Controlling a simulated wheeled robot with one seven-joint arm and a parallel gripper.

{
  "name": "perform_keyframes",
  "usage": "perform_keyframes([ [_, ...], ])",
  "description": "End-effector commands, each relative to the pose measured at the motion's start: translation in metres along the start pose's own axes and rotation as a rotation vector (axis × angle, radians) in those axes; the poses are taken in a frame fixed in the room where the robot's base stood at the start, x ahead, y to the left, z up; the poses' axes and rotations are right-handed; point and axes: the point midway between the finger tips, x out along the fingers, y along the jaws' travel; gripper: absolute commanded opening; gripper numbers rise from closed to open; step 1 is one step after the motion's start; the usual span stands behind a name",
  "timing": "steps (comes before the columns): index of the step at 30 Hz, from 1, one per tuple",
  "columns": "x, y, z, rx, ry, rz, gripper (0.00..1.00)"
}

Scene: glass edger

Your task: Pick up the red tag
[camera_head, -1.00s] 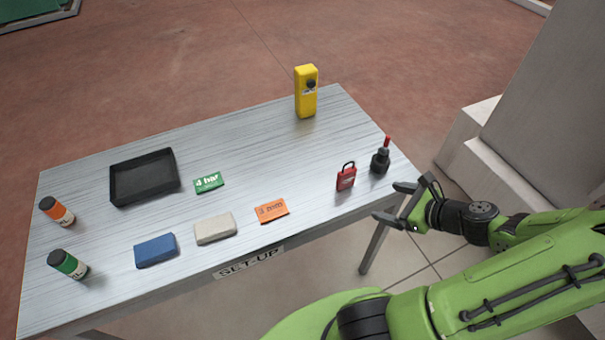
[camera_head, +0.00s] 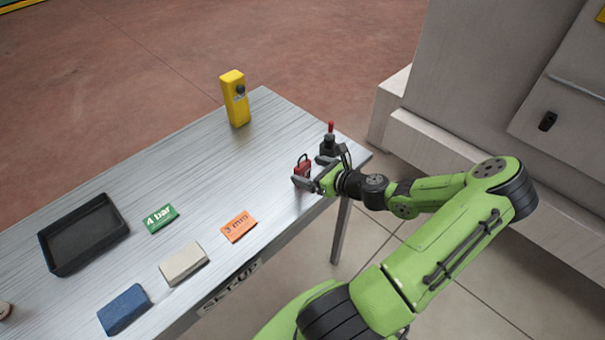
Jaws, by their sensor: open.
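The red tag (camera_head: 301,169), shaped like a padlock with a dark shackle, stands upright near the right end of the metal table (camera_head: 190,165). My gripper (camera_head: 313,171) is open at the tag, with one finger at its near side and the other to its right and farther back. The near finger hides the tag's lower part. I cannot tell whether the tag is fully between the fingers or touched by them.
A black fixture with a red top (camera_head: 329,140) stands close behind my gripper. A yellow device (camera_head: 235,98) stands at the back edge. Orange card (camera_head: 238,227), green card (camera_head: 160,218), beige block (camera_head: 184,264), blue block (camera_head: 124,309) and black tray (camera_head: 84,235) lie leftward.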

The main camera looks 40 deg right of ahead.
Motion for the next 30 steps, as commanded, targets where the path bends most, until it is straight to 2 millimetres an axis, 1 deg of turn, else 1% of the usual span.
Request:
perform_keyframes([
  [1,0.012,0.002,-0.002,-0.001,-0.002,0.004,0.89],
  [3,0.025,0.002,-0.002,-0.001,0.000,0.004,0.89],
  [5,0.032,0.001,-0.002,-0.001,-0.001,0.002,0.89],
  [7,0.035,0.001,-0.002,0.000,0.001,0.001,0.89],
  [12,0.035,0.001,-0.001,0.000,0.002,0.000,0.89],
  [14,0.035,0.001,-0.001,-0.001,0.002,0.000,0.82],
  [15,0.035,0.001,-0.001,-0.001,0.002,0.001,0.76],
  [23,0.035,0.001,-0.001,-0.001,0.002,0.001,0.36],
  [24,0.035,0.001,-0.001,-0.001,0.001,0.001,0.34],
  [30,0.034,0.001,0.001,-0.002,0.001,0.001,0.34],
])
